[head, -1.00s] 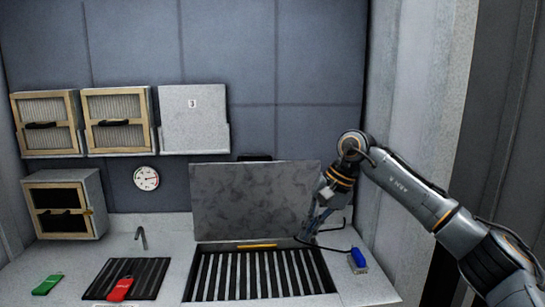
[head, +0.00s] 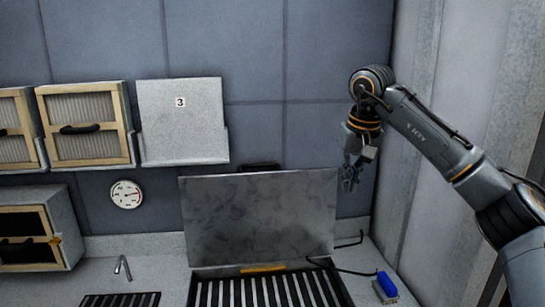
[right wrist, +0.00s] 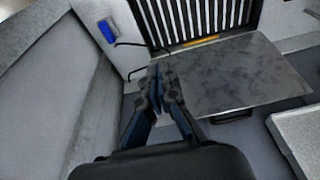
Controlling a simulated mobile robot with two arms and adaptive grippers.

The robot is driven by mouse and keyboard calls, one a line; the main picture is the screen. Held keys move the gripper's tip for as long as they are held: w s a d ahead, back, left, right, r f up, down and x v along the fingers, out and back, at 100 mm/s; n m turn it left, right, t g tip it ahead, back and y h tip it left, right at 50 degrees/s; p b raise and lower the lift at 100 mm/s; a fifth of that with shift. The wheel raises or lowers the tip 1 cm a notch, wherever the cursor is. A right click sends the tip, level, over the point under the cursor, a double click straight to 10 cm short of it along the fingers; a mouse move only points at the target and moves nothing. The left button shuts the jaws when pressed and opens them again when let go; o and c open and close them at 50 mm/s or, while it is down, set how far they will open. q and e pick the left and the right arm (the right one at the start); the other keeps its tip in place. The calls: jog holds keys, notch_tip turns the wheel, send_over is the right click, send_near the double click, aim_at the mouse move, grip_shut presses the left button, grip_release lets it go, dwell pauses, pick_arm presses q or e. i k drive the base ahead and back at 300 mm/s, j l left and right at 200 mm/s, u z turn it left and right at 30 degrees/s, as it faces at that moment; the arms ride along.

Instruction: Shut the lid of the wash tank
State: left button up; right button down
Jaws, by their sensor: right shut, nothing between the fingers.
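The wash tank's grey lid (head: 260,218) stands open, raised nearly upright behind the slatted tank opening (head: 265,290). A black handle (head: 259,168) shows behind the lid's top edge. My right gripper (head: 349,186) is shut and empty, beside the lid's upper right edge. In the right wrist view the fingertips (right wrist: 158,82) are close to one side of the lid (right wrist: 240,75); I cannot tell whether they touch it. The handle (right wrist: 232,116) also shows there, at the lid's far edge from the slats (right wrist: 200,15). My left gripper is not in view.
A blue-topped block (head: 387,285) lies on the counter right of the tank, near a thin black bent rod (head: 345,270). Wall cabinets (head: 85,125), a box marked 3 (head: 180,120), a gauge (head: 126,194) and a tap (head: 123,267) are to the left. The right wall is close to my arm.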

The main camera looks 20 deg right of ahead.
aim_at(240, 217)
jog(key=i, duration=1.15)
